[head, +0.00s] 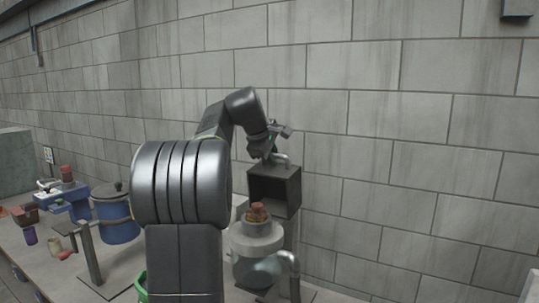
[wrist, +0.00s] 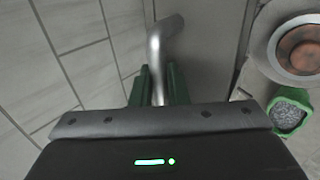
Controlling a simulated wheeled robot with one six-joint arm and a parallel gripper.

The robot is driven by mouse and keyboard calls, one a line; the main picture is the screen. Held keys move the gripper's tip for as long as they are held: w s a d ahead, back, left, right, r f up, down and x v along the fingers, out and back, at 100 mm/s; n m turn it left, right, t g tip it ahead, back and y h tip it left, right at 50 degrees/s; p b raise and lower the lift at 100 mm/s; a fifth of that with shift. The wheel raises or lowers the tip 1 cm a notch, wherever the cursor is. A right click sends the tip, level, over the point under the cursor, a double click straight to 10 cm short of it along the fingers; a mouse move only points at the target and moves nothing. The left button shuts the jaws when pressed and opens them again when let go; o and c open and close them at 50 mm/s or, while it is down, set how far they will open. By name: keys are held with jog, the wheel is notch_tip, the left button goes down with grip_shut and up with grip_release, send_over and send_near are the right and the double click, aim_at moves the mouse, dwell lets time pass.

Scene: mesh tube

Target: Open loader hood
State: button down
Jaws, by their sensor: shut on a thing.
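The loader hood appears to be the dark box (head: 291,187) in the head view, standing against the block wall right of my arm. Its front shows a dark, hollow opening. A pale bent metal handle (head: 281,157) sits at its top. In the wrist view the handle (wrist: 155,50) runs from a grey panel (wrist: 205,60) down between the green fingers. My gripper (wrist: 158,88) is shut on this handle; in the head view it (head: 270,151) is at the top of the box, partly hidden by the wrist.
A round pale container (head: 257,240) with brown contents stands in front of the box, with a bent pipe (head: 291,270) near it. A blue lidded pot (head: 117,222) and a blue device (head: 66,197) stand at left. A green container (wrist: 290,112) holds grey granules.

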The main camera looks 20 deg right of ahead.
jog(key=shift+w+d+f+g+y, duration=0.3)
jog(key=shift+w+d, duration=0.15)
jog(key=shift+d, duration=0.15)
jog(key=shift+w+d+f+g+y, duration=0.2)
jog(key=shift+w+d+g+y, duration=0.1)
jog(key=shift+w+d, duration=0.2)
jog(key=c, duration=1.8)
grip_release()
jog(key=v, duration=1.3)
jog(key=shift+s+r, duration=0.1)
jog(key=shift+r, duration=0.35)
